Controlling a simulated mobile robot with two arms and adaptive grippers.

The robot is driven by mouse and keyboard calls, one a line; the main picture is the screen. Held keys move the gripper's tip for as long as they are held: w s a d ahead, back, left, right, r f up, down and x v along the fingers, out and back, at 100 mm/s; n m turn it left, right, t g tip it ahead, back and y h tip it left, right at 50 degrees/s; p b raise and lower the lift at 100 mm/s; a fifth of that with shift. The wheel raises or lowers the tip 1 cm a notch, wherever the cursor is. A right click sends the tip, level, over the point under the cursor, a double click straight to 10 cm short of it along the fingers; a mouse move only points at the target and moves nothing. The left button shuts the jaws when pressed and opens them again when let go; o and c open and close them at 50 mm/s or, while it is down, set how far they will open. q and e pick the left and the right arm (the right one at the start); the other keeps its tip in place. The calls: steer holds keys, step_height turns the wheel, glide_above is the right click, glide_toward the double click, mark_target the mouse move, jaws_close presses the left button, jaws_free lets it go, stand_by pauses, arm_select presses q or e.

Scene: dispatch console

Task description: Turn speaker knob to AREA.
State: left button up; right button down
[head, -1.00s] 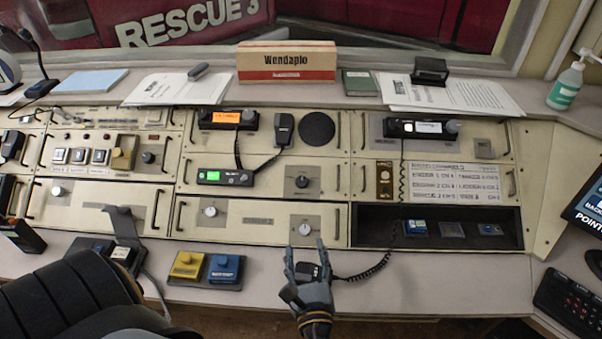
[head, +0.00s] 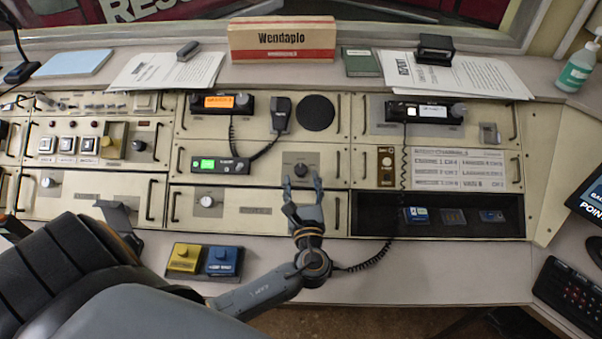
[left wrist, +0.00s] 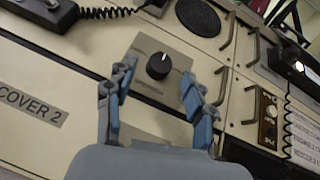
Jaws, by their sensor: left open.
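A black rotary knob (head: 301,170) with a white pointer line sits on a grey plate in the middle panel of the console, below the round speaker grille (head: 315,113). My left gripper (head: 302,185) is open and empty just in front of this knob. In the left wrist view the knob (left wrist: 158,66) shows ahead between the two spread fingers (left wrist: 155,88), apart from both. The lettering on its plate is too small to read. A second, pale knob (head: 207,201) sits on the lower panel to the left. My right gripper is not in view.
A handset (head: 279,113) with a coiled cord hangs left of the speaker grille. Metal handles (head: 338,165) edge the panels. Yellow and blue button boxes (head: 222,261) stand on the desk at the front. A dark open bay (head: 440,228) lies at lower right.

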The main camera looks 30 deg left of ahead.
mark_target(300, 169)
arm_select(q)
steer(key=shift+x, duration=1.2)
jaws_close()
steer(key=shift+s+p, duration=0.1)
steer(key=shift+p, duration=0.2)
